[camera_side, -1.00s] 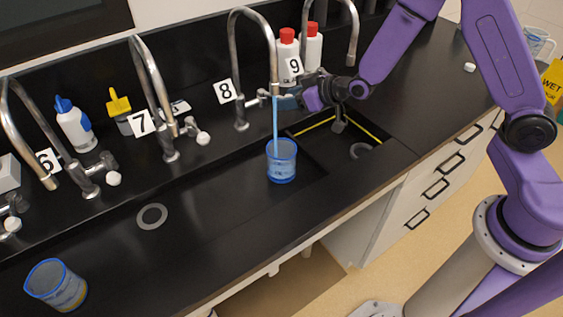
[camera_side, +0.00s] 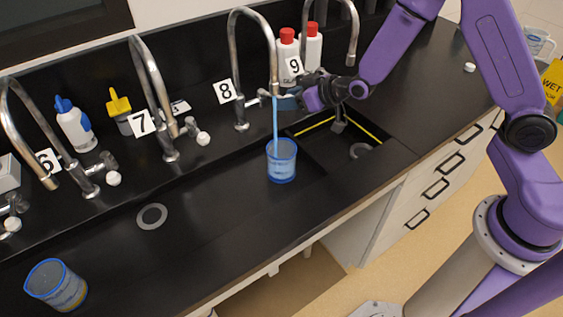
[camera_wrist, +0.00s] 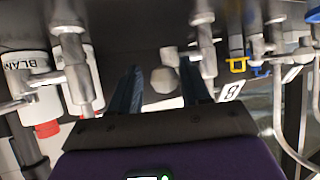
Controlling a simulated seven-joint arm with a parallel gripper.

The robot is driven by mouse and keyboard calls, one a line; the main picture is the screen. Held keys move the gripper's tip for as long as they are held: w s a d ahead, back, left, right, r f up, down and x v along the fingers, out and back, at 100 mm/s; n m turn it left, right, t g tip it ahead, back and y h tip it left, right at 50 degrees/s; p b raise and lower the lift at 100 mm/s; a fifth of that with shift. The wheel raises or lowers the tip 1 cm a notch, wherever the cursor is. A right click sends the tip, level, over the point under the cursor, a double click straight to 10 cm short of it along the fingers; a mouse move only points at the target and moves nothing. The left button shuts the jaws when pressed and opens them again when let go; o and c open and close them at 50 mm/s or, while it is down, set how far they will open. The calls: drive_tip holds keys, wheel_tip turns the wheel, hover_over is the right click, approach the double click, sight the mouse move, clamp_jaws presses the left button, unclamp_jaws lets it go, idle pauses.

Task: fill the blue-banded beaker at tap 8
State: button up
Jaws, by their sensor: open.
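A clear beaker with blue colouring around its rim and body (camera_side: 281,160) stands upright in the sink trough below tap 8 (camera_side: 241,110). A blue stream (camera_side: 275,125) runs from that tap's spout down into the beaker. The exact liquid level is hard to tell. My gripper (camera_side: 287,101) is at the handle of tap 8, just right of the stream. In the wrist view, my gripper (camera_wrist: 162,90) has its two dark fingers apart, with a pale round tap knob (camera_wrist: 165,80) between them. I cannot tell whether they touch it.
Another blue-rimmed beaker with a yellowish lower part (camera_side: 56,285) stands at front left. Tap 7 (camera_side: 170,145) and tap 6 (camera_side: 88,180) are to the left. White bottles with red caps (camera_side: 288,58) stand behind, near tap 9. A yellow-edged basin (camera_side: 372,132) is right of the beaker.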

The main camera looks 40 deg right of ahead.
drive_tip(key=shift+s+a, duration=0.3)
drive_tip(key=shift+a, duration=0.4)
drive_tip(key=shift+s+a, duration=0.25)
drive_tip(key=shift+a, duration=0.45)
idle(0.7)
drive_tip(key=shift+s+a, duration=0.15)
drive_tip(key=shift+a, duration=0.5)
drive_tip(key=shift+d, duration=0.15)
drive_tip(key=v, duration=0.7)
